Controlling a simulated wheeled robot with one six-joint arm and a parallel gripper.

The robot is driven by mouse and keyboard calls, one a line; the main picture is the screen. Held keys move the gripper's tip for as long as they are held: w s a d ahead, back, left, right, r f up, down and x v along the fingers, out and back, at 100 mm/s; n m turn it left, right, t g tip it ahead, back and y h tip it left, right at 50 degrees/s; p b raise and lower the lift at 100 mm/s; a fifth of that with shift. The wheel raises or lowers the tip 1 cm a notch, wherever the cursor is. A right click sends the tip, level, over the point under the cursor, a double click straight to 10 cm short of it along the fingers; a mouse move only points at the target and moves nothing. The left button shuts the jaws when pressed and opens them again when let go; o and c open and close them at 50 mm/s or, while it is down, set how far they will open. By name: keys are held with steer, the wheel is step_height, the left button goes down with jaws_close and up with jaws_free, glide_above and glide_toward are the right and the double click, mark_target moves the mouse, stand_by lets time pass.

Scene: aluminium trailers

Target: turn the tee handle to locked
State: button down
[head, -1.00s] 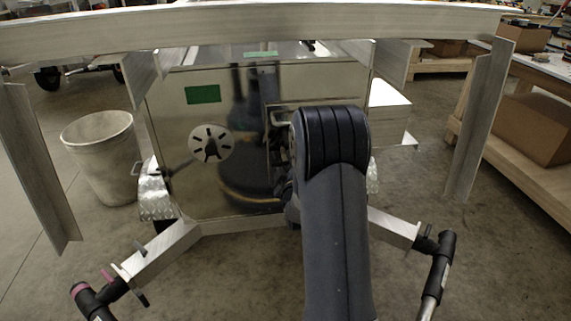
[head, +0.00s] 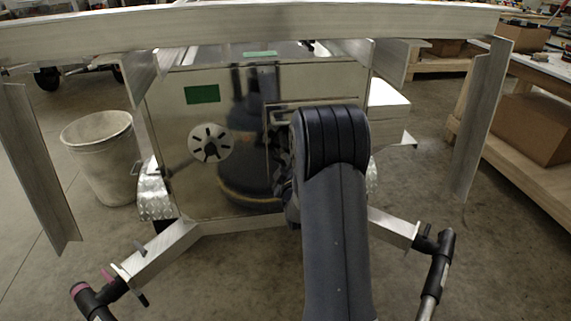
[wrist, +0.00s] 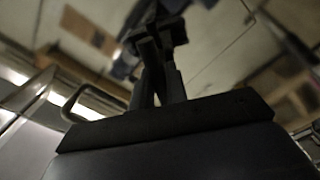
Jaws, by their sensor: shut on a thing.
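My gripper (wrist: 156,55) shows dark and blurred in the wrist view. Its fingers are close together at a dark crosswise piece, which looks like the tee handle (wrist: 160,32). The gripper is shut on it. The handle's exact angle is hard to read in the blur. In the head view my arm stands in front of the right part of the shiny metal trailer box (head: 235,180) and hides the gripper's tips and the tee handle.
A bent metal bar (wrist: 72,101) stands left of the fingers in the wrist view. The box front carries a slotted round disc (head: 211,143) and a green label (head: 202,94). Frame beams (head: 250,22) cross above. A bin (head: 101,158) is left and a bench (head: 530,150) right.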

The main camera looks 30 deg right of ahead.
steer(key=shift+a+f, duration=0.1)
steer(key=m+b, duration=0.2)
steer(key=b, duration=0.1)
steer(key=shift+f+m+b, duration=0.15)
steer(key=shift+m+b, duration=0.15)
steer(key=shift+b, duration=0.1)
steer(key=m+b, duration=0.7)
steer(key=m, duration=0.1)
steer(key=m+b, duration=0.2)
steer(key=shift+r+m, duration=0.2)
steer(key=shift+m, duration=0.2)
steer(key=c, duration=2.1)
jaws_free()
steer(key=shift+m+b, duration=0.9)
steer(key=shift+m, duration=1.3)
steer(key=shift+o, duration=0.2)
steer(key=o, duration=0.8)
steer(key=shift+r, duration=0.1)
